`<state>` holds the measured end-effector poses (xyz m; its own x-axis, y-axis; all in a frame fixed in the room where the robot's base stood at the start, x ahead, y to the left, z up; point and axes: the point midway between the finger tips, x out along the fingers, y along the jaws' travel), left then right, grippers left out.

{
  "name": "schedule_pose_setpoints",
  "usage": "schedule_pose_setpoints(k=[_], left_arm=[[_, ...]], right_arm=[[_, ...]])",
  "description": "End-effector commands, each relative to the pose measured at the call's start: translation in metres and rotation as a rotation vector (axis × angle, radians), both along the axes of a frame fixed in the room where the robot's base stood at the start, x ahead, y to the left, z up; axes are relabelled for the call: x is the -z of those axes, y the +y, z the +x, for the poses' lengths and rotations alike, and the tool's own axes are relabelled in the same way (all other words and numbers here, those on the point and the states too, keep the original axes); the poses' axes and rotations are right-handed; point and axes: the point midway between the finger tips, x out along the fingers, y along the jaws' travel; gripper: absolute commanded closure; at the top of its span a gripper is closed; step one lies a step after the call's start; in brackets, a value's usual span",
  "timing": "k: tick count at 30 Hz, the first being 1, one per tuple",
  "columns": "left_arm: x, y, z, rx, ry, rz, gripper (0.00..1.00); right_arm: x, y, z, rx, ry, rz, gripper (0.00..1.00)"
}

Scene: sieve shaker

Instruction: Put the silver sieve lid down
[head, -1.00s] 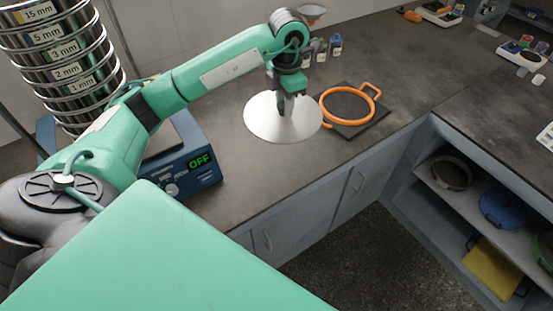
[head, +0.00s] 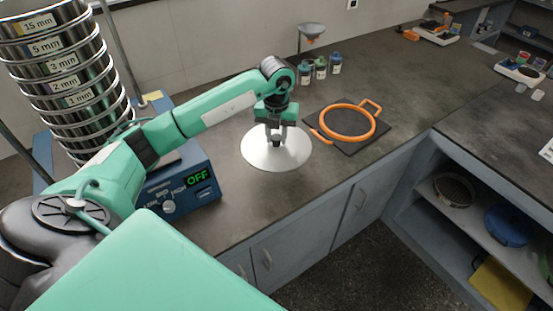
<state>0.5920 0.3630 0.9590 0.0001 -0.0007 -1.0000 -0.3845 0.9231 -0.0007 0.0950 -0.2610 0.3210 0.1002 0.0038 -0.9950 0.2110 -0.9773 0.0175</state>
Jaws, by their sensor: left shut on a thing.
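The silver sieve lid (head: 256,156) is a shiny round disc over the bare counter, left of the black mat. My left gripper (head: 276,142) points down at the middle of the lid and is shut on it, at a handle mostly hidden by the fingers. The lid looks level and very low over the counter. I cannot tell whether it touches the surface. My right gripper is out of view.
A blue shaker (head: 205,187) reading OFF, with a tall sieve stack (head: 75,95), stands at left. An orange ring (head: 326,126) with handles lies on the black mat (head: 352,148). Small bottles (head: 321,69) stand behind. Counter is clear around the lid's front.

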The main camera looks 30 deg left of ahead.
Motion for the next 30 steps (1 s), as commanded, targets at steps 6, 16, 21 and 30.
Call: schedule_pose_setpoints(k=[6,16,21,30], left_arm=[[0.048,0.0,0.0,0.0,0.002,-0.001,0.97],[0.077,0.0,0.0,0.0,0.002,0.0,0.97],[0.102,0.0,0.0,0.001,0.002,0.0,0.97],[0.106,0.0,0.0,0.001,-0.001,0.0,0.97]], right_arm=[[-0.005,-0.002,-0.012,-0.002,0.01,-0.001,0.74],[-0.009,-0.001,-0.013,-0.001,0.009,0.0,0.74],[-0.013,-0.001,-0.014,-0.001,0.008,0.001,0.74],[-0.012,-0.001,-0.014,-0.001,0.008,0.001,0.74]])
